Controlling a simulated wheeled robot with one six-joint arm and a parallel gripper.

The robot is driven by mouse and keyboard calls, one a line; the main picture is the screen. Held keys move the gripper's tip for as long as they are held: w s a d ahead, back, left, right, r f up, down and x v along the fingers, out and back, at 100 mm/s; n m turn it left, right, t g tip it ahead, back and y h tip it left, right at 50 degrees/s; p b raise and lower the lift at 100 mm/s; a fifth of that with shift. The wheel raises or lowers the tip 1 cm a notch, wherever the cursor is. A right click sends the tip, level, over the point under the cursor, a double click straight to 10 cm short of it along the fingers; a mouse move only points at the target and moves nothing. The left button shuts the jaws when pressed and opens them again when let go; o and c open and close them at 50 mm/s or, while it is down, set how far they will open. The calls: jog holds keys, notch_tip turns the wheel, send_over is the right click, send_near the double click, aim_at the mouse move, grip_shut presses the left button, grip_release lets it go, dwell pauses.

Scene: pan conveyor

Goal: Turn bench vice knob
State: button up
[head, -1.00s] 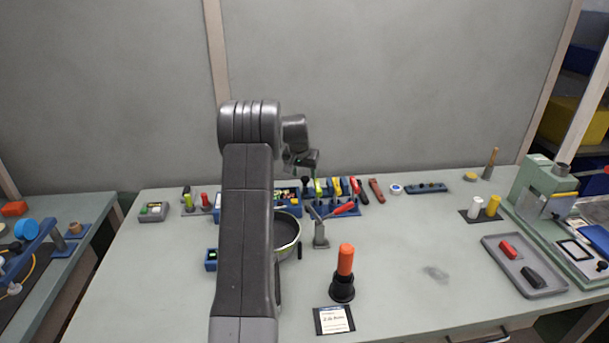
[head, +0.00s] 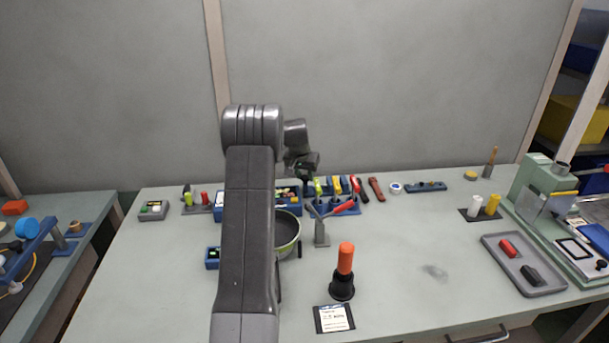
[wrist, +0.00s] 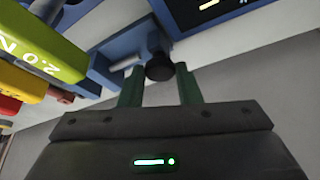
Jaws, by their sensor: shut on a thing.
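The vice knob (wrist: 160,69) is small, round and dark, at the end of a blue vice body (wrist: 122,50) in the wrist view. My gripper (wrist: 159,82) has its two green fingers on either side of the knob, shut on it. In the head view my gripper (head: 303,170) is a small dark shape at the back of the bench, just right of my arm. The knob and fingertips cannot be made out there.
A yellow-green block with lettering (wrist: 35,45) is close on the left in the wrist view, and a dark blue-framed panel (wrist: 205,12) is above. A pan (head: 287,232), a grey-and-red lever clamp (head: 322,232) and an orange-handled tool (head: 344,270) stand nearer on the bench.

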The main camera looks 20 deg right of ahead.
jog(key=shift+m, duration=0.3)
jog(key=shift+w+a+f+m+g+h+b, duration=0.15)
jog(key=shift+m+g+h+b, duration=0.15)
jog(key=shift+m+b, duration=0.5)
jog(key=m+g, duration=0.1)
jog(key=m, duration=0.2)
jog(key=shift+h, duration=0.4)
jog(key=m, duration=0.2)
jog(key=m+g, duration=0.1)
jog(key=m+g+p, duration=0.1)
jog(key=m, duration=0.1)
jog(key=shift+w+r+m, duration=0.2)
jog(key=shift+w+m, duration=0.05)
jog(key=shift+m, duration=0.05)
jog(key=o, duration=1)
jog(key=shift+c, duration=0.2)
jog(key=shift+a, duration=0.1)
